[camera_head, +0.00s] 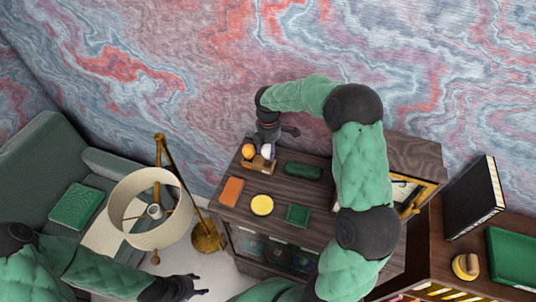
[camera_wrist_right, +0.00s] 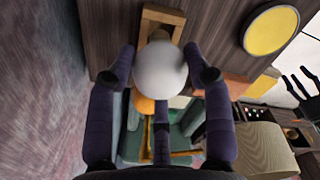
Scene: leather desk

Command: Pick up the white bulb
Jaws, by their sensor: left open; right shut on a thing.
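The white bulb (camera_head: 267,151) is at the top of the desk's left end, just below my right gripper (camera_head: 270,140). My left gripper (camera_head: 186,287) is open and empty, low in the head view, away from the desk.
An orange ball (camera_head: 248,151) is beside the bulb. An orange block (camera_head: 231,191), a yellow disc (camera_head: 262,205), a green tray (camera_head: 297,215) and a dark green case (camera_head: 303,170) lie on the dark wooden desk. A floor lamp (camera_head: 150,209) stands left of it.

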